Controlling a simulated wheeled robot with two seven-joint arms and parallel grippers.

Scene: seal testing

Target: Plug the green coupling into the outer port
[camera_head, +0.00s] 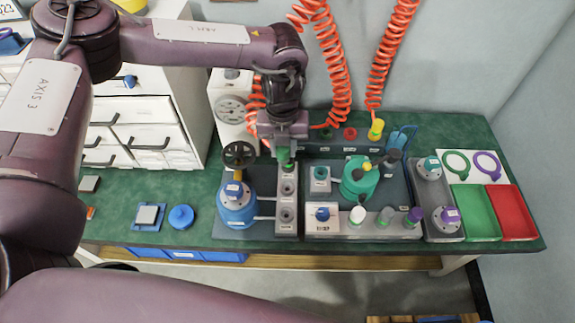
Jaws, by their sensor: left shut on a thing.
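My left gripper (284,147) points down and is shut on the green coupling (284,157), of which only a small green part shows below the fingers. They are over the far end of the grey port block (287,238), which has a row of round ports. The middle port (287,189) and the near port (286,214) are uncovered. The far end of the row is partly hidden by the coupling and gripper, so I cannot tell whether the coupling touches a port or is above it. My right gripper is out of view.
A blue vessel (237,214) with a black handwheel (239,154) above stands left of the block. A green vessel (359,182) and a row of fittings stand to the right. Orange coiled hoses (336,75) hang behind. Green (475,212) and red (512,210) trays lie at the right.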

